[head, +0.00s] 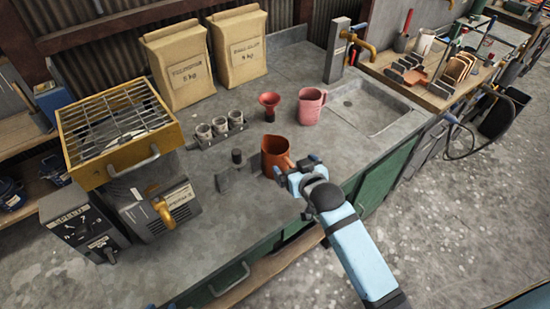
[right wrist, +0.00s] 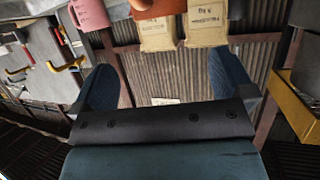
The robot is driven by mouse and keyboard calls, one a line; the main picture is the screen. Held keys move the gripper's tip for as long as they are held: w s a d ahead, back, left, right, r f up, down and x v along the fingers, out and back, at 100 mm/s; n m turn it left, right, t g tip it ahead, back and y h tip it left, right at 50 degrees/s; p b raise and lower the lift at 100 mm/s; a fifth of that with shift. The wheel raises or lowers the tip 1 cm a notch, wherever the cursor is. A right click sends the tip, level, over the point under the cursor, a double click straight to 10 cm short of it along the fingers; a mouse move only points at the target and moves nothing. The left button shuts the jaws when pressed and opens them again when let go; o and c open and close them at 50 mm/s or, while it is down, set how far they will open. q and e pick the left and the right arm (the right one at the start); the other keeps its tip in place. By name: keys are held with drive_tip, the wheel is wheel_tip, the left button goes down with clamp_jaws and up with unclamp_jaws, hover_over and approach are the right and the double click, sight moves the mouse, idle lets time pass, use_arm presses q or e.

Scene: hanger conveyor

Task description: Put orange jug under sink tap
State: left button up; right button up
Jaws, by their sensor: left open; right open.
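The orange jug (head: 274,155) stands upright on the grey counter, its handle side toward my right gripper. My right gripper (head: 298,166) is open just right of the jug; I cannot tell whether the handle is between its fingers. In the right wrist view the jug (right wrist: 158,6) is cut off by the top edge, beyond the two spread fingers. The sink (head: 372,108) is at the right end of the counter and looks empty. The yellow-spouted tap (head: 358,42) stands behind it. Only a small blue tip of my left gripper (head: 150,306) shows at the bottom edge.
A pink jug (head: 311,106) and a red funnel (head: 269,105) stand between the orange jug and sink. A dark holder (head: 237,172) and a rack of cups (head: 220,130) are left of the orange jug. Two paper bags (head: 240,48) stand behind. A yellow-framed grill machine (head: 118,125) fills the left.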

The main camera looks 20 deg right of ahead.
drive_tip(key=p, duration=0.1)
approach(271, 140)
drive_tip(key=p+x, duration=0.1)
drive_tip(key=x, duration=0.4)
drive_tip(key=shift+s+f, duration=0.1)
drive_tip(key=shift+s, duration=0.1)
drive_tip(key=c, duration=1)
